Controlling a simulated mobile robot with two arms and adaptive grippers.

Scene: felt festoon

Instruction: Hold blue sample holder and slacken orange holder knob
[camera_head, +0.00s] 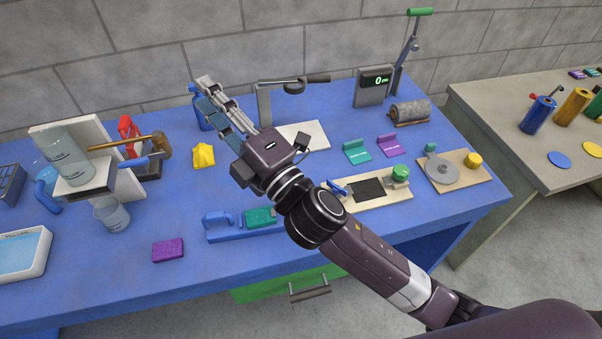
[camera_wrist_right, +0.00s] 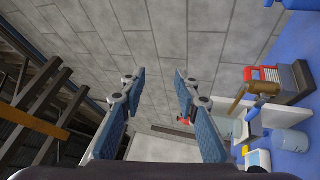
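My right gripper (camera_head: 205,92) is raised over the back of the blue table, pointing to the back left. In the right wrist view its two fingers (camera_wrist_right: 160,75) stand apart with nothing between them. I make out no clearly orange knob. My left gripper is out of view.
A metal stand (camera_head: 264,100), a board with a green knob (camera_head: 400,172) and a board with a yellow knob (camera_head: 474,159) stand right of the gripper. Beakers (camera_head: 112,215) and a mallet (camera_head: 130,144) are on the left. A purple block (camera_head: 168,250) lies in front.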

